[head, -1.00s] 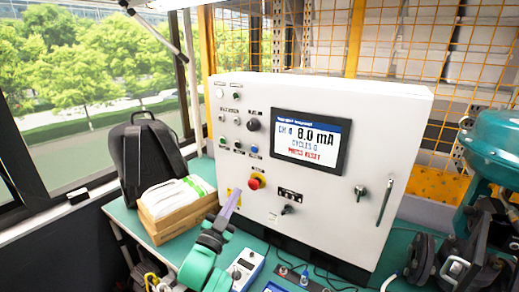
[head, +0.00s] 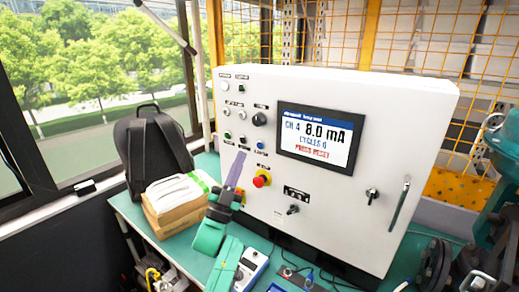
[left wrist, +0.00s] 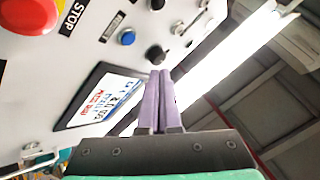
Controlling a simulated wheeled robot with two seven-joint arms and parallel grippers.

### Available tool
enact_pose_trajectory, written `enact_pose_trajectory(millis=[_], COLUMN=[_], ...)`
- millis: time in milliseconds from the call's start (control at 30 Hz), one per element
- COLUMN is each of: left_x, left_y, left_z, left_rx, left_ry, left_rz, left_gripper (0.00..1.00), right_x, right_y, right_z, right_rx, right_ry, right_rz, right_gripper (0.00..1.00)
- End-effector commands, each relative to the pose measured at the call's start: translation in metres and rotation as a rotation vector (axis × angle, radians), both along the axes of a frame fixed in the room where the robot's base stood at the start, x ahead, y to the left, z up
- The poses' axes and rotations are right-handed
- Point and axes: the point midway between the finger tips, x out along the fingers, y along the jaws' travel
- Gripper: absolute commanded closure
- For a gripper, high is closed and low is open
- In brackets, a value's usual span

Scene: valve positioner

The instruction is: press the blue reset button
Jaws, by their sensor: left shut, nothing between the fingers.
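The blue reset button (head: 261,145) is a small round button on the white control cabinet's front, below a black knob (head: 259,119) and left of the screen. It also shows in the left wrist view (left wrist: 127,37), left of and above my fingertips. My left gripper (head: 237,160), with purple fingers, is shut and empty. It points up in front of the panel, with its tips a little left of and below the blue button. The tips appear apart from the button; their distance to the panel is hard to judge.
The screen (head: 320,139) reads 8.0 mA and a red reset line. A green button (head: 228,134) and other switches lie close by. A cardboard box (head: 178,213) stands on the bench left.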

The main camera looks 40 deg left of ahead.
Motion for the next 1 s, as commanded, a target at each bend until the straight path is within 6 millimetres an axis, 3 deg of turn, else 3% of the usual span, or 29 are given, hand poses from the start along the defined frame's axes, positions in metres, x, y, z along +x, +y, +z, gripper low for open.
enact_pose_trajectory(millis=[200, 400, 1000], left_x=[0.032, 0.048, 0.050], left_y=[0.001, 0.001, 0.001], left_z=[-0.004, -0.002, 0.000], left_rx=[0.000, -0.001, -0.001], left_ry=[-0.001, 0.001, 0.002], left_rz=[0.000, 0.000, 0.000], left_gripper=[1.00, 1.00, 1.00], right_x=[0.001, 0.001, 0.002], right_y=[0.000, 0.001, 0.003], right_z=[-0.018, -0.024, -0.024], right_rx=[0.000, 0.001, 0.005], right_ry=[-0.001, -0.002, -0.003], right_rz=[0.000, -0.001, -0.001], right_gripper=[0.50, 0.50, 0.50])
